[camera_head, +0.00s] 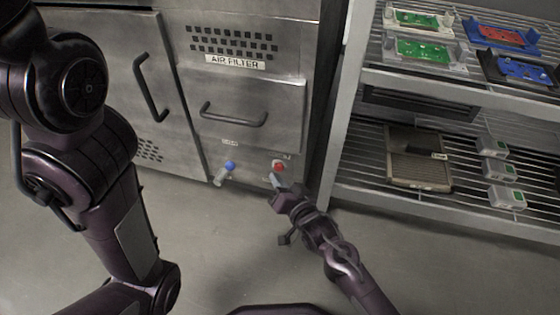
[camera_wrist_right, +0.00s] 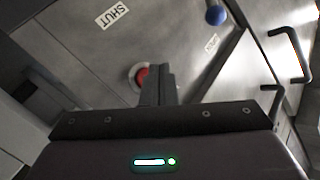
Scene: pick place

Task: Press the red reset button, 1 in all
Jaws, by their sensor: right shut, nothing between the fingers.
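The red reset button (camera_head: 279,166) sits low on the metal cabinet front, below the air filter drawer. It also shows in the right wrist view (camera_wrist_right: 143,76), round in a pale ring, partly hidden behind my fingers. My right gripper (camera_head: 273,178) is shut and empty, its fingertips just below the button in the head view. In the right wrist view the shut fingers (camera_wrist_right: 160,85) overlap the button's right side; I cannot tell whether they touch it. My left arm is at the left of the head view, but its gripper is out of view.
A blue-knobbed lever (camera_head: 229,167) stands left of the button on the same panel. The drawer handle (camera_head: 234,116) and door handle (camera_head: 152,88) stick out above. A wire shelf rack (camera_head: 345,110) with circuit boards and boxes stands right. The floor around is clear.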

